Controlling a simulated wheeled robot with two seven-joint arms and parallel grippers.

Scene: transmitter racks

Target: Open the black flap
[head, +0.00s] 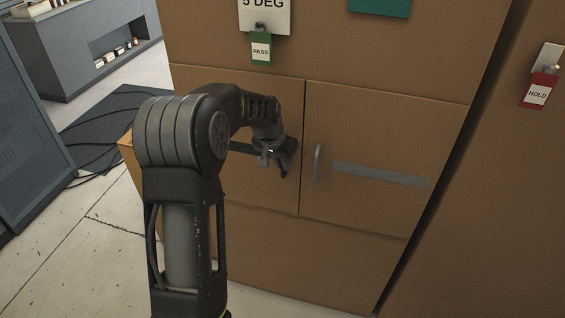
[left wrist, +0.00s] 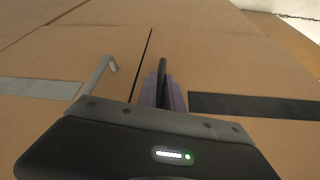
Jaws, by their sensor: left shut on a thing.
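The black flap (head: 283,95) is the left of two brown cabinet doors, mostly hidden behind my left arm. Its black strip shows right of the gripper in the left wrist view (left wrist: 250,106). It looks flush or nearly flush with its neighbour, a thin dark seam between them. My left gripper (head: 284,160) is at its right side, close to the seam. In the left wrist view its fingers (left wrist: 163,90) are shut around the flap's dark upright handle (left wrist: 162,70). My right gripper is in neither view.
The right door has a grey strip (head: 382,175) and a grey handle (head: 318,163) just beyond the seam. A green PASS tag (head: 261,49) hangs above, a red HOLD tag (head: 539,92) at right. Cables cross a dark mat (head: 105,120) on the floor at left.

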